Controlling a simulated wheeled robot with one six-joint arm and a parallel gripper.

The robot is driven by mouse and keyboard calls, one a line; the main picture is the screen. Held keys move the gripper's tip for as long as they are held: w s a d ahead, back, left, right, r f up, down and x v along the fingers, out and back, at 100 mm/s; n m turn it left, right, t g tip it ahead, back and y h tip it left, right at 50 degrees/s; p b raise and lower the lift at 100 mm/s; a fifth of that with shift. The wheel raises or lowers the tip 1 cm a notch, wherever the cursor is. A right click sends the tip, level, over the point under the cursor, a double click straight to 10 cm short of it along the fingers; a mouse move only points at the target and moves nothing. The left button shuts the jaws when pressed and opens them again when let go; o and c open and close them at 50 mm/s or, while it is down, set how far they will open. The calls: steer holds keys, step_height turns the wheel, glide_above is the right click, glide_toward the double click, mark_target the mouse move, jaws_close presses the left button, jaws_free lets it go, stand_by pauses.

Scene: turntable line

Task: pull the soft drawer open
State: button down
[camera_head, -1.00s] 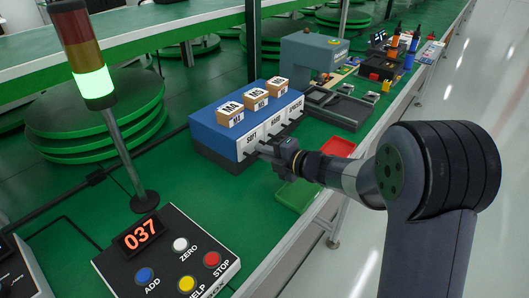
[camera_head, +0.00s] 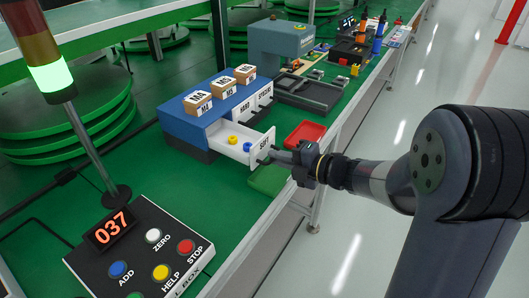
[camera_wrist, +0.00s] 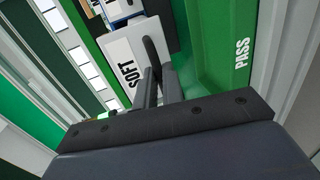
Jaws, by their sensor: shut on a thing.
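The soft drawer (camera_head: 228,143) is the nearest drawer of the blue cabinet (camera_head: 180,113), and it stands pulled out toward the aisle. Its white front, labelled SOFT, also shows in the wrist view (camera_wrist: 123,62). Yellow and blue round pieces (camera_head: 233,140) lie inside it. My gripper (camera_head: 284,157) is at the drawer front, shut on the dark handle (camera_wrist: 152,52). In the wrist view the fingers reach the handle from below, and part of the handle is hidden between them.
Small labelled boxes (camera_head: 198,102) stand on top. A green tray (camera_head: 266,181) lies below the drawer front, with a red tray (camera_head: 305,133) beyond. A button panel (camera_head: 140,255) and a lit signal post (camera_head: 52,77) stand nearer.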

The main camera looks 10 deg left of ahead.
steer(key=shift+d, duration=0.1)
steer(key=c, duration=1.5)
jaws_free()
steer(key=shift+c, duration=0.2)
steer(key=p+v, duration=0.1)
steer(key=v, duration=0.9)
steer(key=shift+s+d, duration=0.2)
steer(key=shift+d, duration=0.15)
steer(key=shift+a, duration=0.1)
steer(key=b+x, duration=0.1)
steer(key=x, duration=0.9)
steer(key=shift+w+a, duration=0.15)
steer(key=shift+a, duration=0.1)
steer(key=shift+w+a, duration=0.3)
steer(key=shift+a, duration=0.25)
